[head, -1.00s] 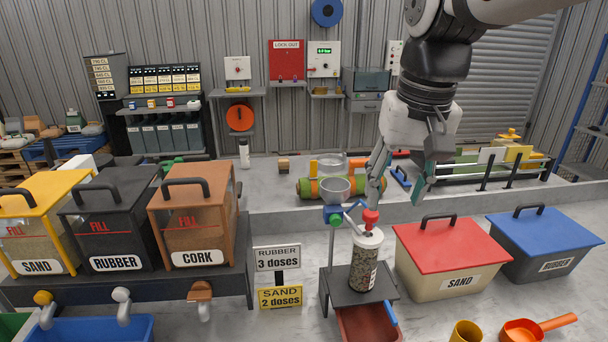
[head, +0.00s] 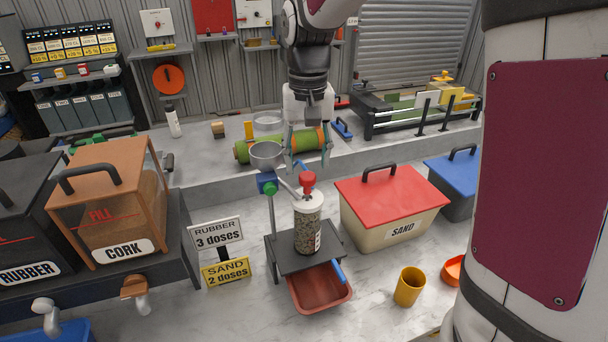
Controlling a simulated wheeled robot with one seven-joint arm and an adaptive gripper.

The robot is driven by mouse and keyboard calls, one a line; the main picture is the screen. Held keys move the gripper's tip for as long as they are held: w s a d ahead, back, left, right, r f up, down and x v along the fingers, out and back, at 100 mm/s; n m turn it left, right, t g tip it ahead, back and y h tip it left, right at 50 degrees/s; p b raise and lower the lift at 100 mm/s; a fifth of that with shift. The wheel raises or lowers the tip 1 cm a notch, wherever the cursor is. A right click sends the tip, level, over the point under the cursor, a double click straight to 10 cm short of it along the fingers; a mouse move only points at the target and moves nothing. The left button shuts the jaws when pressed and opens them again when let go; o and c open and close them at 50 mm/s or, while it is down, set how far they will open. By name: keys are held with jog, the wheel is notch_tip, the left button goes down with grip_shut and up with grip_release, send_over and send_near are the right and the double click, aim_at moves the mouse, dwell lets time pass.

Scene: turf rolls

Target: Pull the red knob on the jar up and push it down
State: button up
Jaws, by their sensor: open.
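The jar (head: 308,226) is a clear cylinder with a white lid, filled with dark grains, standing upright on a small dark stand (head: 281,255). The red knob (head: 308,183) sits on a short stem on top of its lid. My gripper (head: 308,160) points down with its fingers apart, just above and behind the knob in the picture. Nothing is held between the fingers. I cannot tell the exact gap between the fingertips and the knob.
A metal funnel (head: 267,154) and green valve (head: 269,188) stand left of the jar. A red tray (head: 320,290) lies below the stand. A red-lidded sand bin (head: 385,228) is at the right. A cork bin (head: 110,205) stands left. A yellow cup (head: 409,287) is front right.

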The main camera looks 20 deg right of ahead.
aim_at(307, 175)
notch_tip(307, 175, down, 6)
jog(key=shift+r, duration=0.1)
dwell(0.4)
